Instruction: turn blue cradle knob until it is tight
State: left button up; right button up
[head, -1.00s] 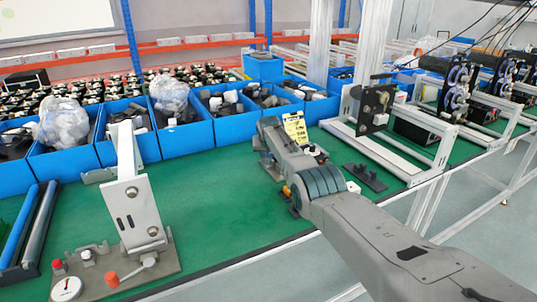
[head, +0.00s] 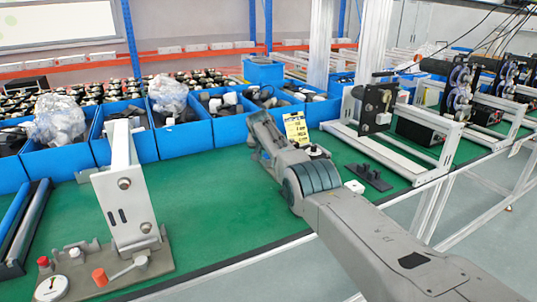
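I cannot make out a blue cradle or its knob in the head view; my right arm covers part of the bench where it reaches in. My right gripper (head: 258,152) is at the far end of that arm, low over the green bench top, just in front of the blue bins. Its fingers are seen from behind and partly hidden by the wrist, so I cannot tell whether they are open or shut, or touching anything. A yellow label (head: 296,128) stands just right of the wrist, beside a small piece with a white round top (head: 316,152). My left gripper is not in view.
A row of blue bins (head: 128,150) lines the back of the green bench (head: 210,205). A grey fixture with a tall plate (head: 125,200), a dial and an orange-tipped lever stands front left. A black part (head: 369,178) and a metal frame (head: 385,155) are at right. The middle is clear.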

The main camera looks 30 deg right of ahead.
jog(key=shift+r+p, duration=0.1)
jog(key=shift+p, duration=0.25)
jog(key=n+y+p, duration=0.1)
jog(key=n+p, duration=0.1)
jog(key=p, duration=0.1)
jog(key=n+t+p, duration=0.1)
jog(key=p, duration=0.3)
jog(key=shift+s+d+r+n+y, duration=0.1)
jog(key=shift+d+n+y, duration=0.2)
jog(key=shift+n+y, duration=0.1)
jog(key=shift+d+f+n+y, duration=0.15)
jog(key=shift+f+n+y, duration=0.15)
jog(key=shift+n+y, duration=0.5)
jog(key=shift+n+t+b, duration=0.35)
jog(key=shift+n+t, duration=0.05)
jog(key=shift+n, duration=0.2)
jog(key=n+y+b, duration=0.1)
jog(key=b, duration=0.1)
jog(key=n+y+b, duration=0.1)
jog(key=n+b, duration=0.1)
jog(key=b, duration=0.1)
jog(key=shift+d+f+b, duration=0.2)
jog(key=shift+f+b, duration=0.05)
jog(key=shift+b, duration=0.05)
jog(key=shift+s+r+n+b, duration=0.1)
jog(key=shift+r+n+b, duration=0.25)
jog(key=shift+b, duration=0.35)
